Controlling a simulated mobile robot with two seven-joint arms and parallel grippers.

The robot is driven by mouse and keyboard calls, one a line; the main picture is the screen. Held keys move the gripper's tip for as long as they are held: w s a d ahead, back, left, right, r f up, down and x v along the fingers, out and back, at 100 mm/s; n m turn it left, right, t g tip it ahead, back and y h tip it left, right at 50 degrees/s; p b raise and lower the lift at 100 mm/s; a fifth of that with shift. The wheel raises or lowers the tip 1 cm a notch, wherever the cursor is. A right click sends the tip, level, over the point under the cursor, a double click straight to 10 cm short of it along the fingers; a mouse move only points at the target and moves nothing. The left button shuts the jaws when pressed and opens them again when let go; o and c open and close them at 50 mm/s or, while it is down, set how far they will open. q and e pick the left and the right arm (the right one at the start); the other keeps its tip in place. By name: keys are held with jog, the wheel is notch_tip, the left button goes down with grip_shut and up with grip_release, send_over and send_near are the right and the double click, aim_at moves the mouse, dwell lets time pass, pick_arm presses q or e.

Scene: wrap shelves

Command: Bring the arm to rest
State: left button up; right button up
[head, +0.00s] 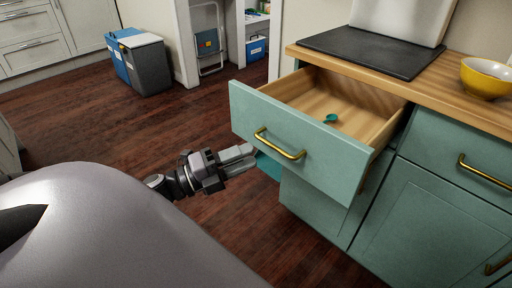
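My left gripper (241,159) is low over the floor at the picture's centre, just left of the open drawer (292,139) and below its front edge. Its two pale fingers point right, towards the cabinet, and lie close together. I cannot tell whether they are open or shut. A teal surface (269,166) shows beyond the fingertips, under the drawer front. I cannot tell what it is or whether the fingers touch it. My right gripper is not in view.
The teal drawer stands pulled out with a small teal utensil (331,118) inside. On the wooden counter are a dark mat (372,52) and a yellow bowl (486,78). Bins (146,66) stand at the back left. The dark wood floor (110,124) left of the drawer is clear.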

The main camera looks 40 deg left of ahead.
pick_arm(q)
jog(key=shift+s+a+f, duration=0.1)
jog(key=shift+s+a, duration=0.2)
jog(key=shift+s, duration=0.25)
